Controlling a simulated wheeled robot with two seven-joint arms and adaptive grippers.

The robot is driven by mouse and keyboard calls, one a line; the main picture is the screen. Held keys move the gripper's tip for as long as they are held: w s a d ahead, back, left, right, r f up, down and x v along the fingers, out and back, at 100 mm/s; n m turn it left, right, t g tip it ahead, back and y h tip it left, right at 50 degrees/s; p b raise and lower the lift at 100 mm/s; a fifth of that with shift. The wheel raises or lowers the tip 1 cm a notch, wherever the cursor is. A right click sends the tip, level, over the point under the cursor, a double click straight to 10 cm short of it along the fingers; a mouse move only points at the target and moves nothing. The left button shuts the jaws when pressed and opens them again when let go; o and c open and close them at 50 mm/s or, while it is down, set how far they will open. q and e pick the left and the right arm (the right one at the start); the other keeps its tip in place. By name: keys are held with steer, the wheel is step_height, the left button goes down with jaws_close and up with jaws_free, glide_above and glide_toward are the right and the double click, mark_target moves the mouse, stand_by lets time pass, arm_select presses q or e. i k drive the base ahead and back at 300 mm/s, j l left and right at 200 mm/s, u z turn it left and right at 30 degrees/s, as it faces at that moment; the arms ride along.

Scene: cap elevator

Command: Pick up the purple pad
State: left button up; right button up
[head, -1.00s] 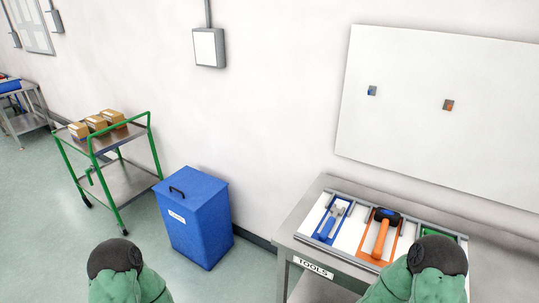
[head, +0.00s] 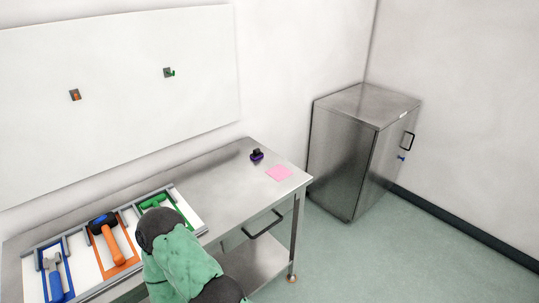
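A small dark object with a purple base (head: 257,156) sits on the steel table near its far right corner, behind a pink square note (head: 279,172). It is the only purple thing I see, and it is too small to make out in detail. Neither gripper shows in the head view; only a green sleeved part of one of my arms is visible at the bottom, in front of the table.
The steel table (head: 212,185) holds a tool tray with a blue-handled tool (head: 55,280), an orange-handled mallet (head: 112,240) and a green-framed slot (head: 178,210). A steel cabinet (head: 345,155) stands to the right. Open floor (head: 400,240) lies right of the table.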

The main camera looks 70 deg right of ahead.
mark_target(256, 154)
steer(key=l+z, duration=0.1)
steer(key=z, duration=2.05)
